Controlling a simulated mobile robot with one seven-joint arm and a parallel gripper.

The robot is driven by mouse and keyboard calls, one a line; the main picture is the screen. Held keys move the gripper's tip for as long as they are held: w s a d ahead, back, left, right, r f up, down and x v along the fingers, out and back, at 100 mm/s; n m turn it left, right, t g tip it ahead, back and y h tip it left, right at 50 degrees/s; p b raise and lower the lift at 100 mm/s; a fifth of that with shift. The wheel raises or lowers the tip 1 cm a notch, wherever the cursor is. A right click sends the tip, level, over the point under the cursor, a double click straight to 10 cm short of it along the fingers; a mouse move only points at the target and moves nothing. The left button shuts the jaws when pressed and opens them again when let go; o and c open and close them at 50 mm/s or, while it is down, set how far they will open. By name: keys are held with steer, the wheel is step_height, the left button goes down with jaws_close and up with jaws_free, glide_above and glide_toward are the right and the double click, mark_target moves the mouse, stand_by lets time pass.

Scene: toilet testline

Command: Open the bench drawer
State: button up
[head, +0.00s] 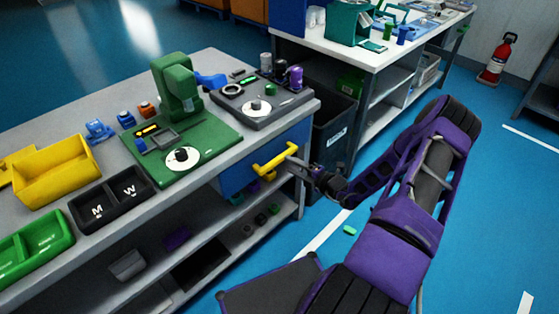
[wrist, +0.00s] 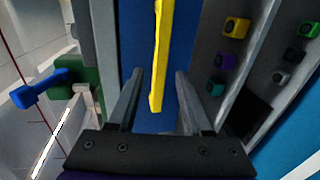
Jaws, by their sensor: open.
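The blue bench drawer (head: 236,179) is under the right end of the grey bench top, and its front looks about flush with the bench. A yellow bar handle (head: 274,159) sticks out from it. My gripper (head: 290,166) is at the handle's right end. In the wrist view the handle (wrist: 159,50) runs lengthwise between the two spread fingers of my gripper (wrist: 156,85), in front of the blue drawer face (wrist: 178,92). The fingers are open, with a gap visible on both sides of the handle. I cannot tell the exact depth between fingers and handle.
A green press fixture (head: 180,135) and a dark test plate (head: 262,102) stand on the bench above the drawer. A lower shelf (head: 215,222) holds small parts. A dark bin (head: 335,125) stands right of the drawer. Blue floor lies open in front, with a small green piece (head: 350,230).

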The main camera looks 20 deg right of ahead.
mark_target(279, 158)
steer(key=x, duration=0.6)
steer(key=shift+w+a, duration=0.1)
steer(key=shift+w, duration=0.1)
steer(key=shift+c, duration=0.2)
jaws_close()
stand_by(1.0)
